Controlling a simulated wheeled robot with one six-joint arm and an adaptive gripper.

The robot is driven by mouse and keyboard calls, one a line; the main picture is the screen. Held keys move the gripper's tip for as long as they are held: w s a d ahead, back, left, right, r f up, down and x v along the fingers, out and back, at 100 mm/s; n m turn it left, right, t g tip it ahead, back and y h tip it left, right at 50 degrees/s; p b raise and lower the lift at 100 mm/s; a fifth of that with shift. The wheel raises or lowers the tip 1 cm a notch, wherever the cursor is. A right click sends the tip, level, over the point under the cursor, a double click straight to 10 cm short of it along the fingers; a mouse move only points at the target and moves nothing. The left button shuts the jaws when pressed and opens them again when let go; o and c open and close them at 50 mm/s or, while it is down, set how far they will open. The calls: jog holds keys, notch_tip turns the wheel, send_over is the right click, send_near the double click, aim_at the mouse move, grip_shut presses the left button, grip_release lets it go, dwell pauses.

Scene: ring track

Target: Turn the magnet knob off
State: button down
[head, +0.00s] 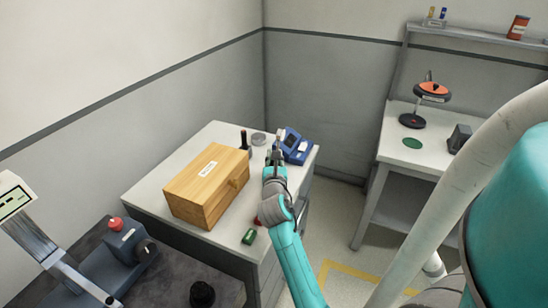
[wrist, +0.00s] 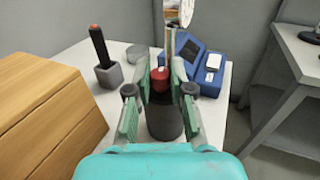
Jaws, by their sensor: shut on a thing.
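My gripper (wrist: 161,76) points forward over the table in the wrist view, its two green-padded fingers on either side of a red knob (wrist: 159,78). The fingers are shut on the knob. The knob sits on a dark round base (wrist: 163,120), between the fingers. A thin upright post rises behind it, with a round white dial (wrist: 180,12) at the top, partly cut off. In the head view my gripper (head: 276,157) reaches to the back right of the table and hides the knob. Which way the knob is turned cannot be told.
A wooden box (head: 205,187) stands left of my gripper on the white table (head: 150,193). A blue case (head: 296,146) lies open close behind on the right. A black-handled tool in a grey holder (wrist: 109,73) stands at back left.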

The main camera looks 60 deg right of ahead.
jog(key=shift+s+f+n+t+y, duration=0.1)
jog(key=shift+f+n+t+y, duration=0.05)
jog(key=shift+n+t+y, duration=0.2)
jog(key=c, duration=1)
grip_release()
jog(key=v, duration=1.2)
